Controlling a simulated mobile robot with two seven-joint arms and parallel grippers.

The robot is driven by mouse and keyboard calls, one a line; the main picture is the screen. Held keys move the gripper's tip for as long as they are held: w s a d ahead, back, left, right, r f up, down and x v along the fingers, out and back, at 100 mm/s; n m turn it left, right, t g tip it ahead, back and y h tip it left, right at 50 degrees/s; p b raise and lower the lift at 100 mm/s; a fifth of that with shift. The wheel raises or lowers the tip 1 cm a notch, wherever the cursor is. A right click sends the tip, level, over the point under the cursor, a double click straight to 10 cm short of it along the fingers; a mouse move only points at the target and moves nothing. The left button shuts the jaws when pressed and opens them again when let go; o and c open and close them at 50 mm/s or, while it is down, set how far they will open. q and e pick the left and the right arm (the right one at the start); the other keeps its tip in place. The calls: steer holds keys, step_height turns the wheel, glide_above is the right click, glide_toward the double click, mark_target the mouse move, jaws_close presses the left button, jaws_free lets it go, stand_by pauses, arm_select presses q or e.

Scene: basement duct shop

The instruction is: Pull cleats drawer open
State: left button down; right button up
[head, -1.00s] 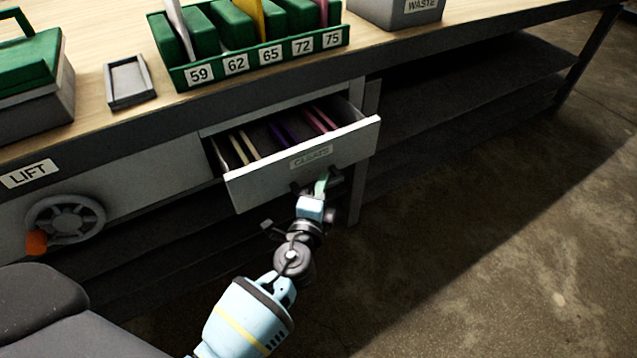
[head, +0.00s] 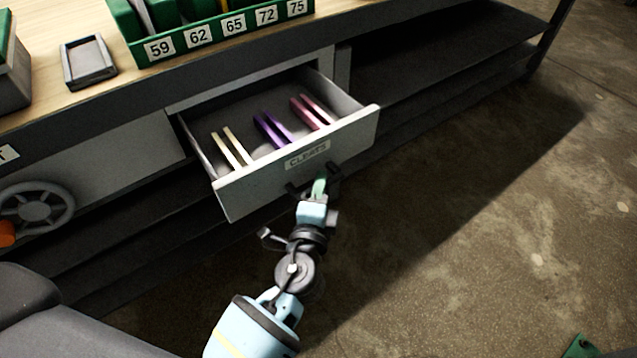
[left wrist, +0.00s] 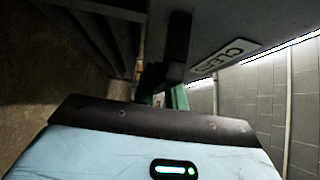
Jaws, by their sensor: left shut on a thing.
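The cleats drawer (head: 345,136) stands well open under the workbench, its white front labelled CLEATS. Inside lie cream strips (head: 230,147), purple strips (head: 271,129) and pink strips (head: 311,112). My left gripper (head: 319,186) is shut on the dark drawer handle (head: 333,170) at the front, below the label. In the left wrist view the drawer's label (left wrist: 226,55) and a dark handle post (left wrist: 177,45) show close by; the fingertips are largely hidden there. My right gripper is in neither view.
On the benchtop stand a green rack (head: 203,37) with numbered slots and a small grey tray (head: 88,60). A grey handwheel (head: 36,207) is at the left under the bench. Dark shelves (head: 420,75) run to the right.

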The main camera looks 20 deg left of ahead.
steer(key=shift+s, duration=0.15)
arm_select(q)
steer(key=c, duration=1.4)
jaws_free()
steer(key=shift+c, duration=0.2)
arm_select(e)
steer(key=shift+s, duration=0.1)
arm_select(q)
steer(key=shift+s, duration=0.1)
steer(key=s, duration=0.7)
steer(key=shift+s+d, duration=0.3)
steer(key=shift+d, duration=0.15)
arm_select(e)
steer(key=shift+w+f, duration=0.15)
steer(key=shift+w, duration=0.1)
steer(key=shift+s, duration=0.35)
arm_select(q)
steer(key=shift+f, duration=0.1)
